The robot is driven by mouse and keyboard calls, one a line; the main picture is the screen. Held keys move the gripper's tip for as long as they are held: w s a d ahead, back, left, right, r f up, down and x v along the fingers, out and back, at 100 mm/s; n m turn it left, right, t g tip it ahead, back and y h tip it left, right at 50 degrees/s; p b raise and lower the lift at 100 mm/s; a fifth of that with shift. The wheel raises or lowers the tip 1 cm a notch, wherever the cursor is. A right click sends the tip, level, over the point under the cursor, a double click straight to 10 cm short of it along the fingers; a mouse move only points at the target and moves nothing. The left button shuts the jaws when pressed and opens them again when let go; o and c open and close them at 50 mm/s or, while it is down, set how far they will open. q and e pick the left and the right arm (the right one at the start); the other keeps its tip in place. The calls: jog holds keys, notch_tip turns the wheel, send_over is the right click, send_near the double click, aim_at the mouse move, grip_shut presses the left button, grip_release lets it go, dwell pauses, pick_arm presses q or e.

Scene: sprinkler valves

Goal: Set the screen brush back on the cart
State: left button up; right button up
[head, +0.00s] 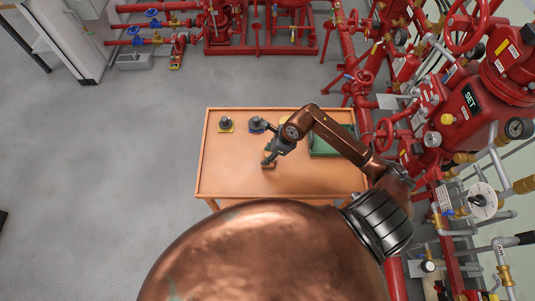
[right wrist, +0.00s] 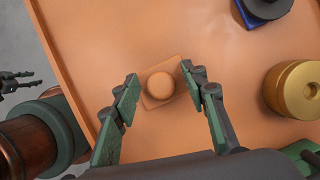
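The orange cart (head: 225,180) stands in the middle of the head view. A small brown piece with a round knob on a square base, seemingly the screen brush (right wrist: 160,86), is at the cart top between my right fingertips in the right wrist view. It shows partly below the gripper in the head view (head: 268,165). My right gripper (right wrist: 163,82) is open, its fingers on both sides of the knob with gaps. It points down at the cart (head: 268,158). My left gripper (right wrist: 18,79) shows only in the right wrist view, at the left edge, its prongs apart and empty.
On the cart are a dark-topped piece on a yellow base (head: 226,124), one on a blue base (head: 257,124), a brass cylinder (right wrist: 297,89) and a green tray (head: 325,148). Red pipes and valves (head: 470,100) crowd the right. The left floor is clear.

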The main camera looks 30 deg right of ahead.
jog(key=v, duration=1.2)
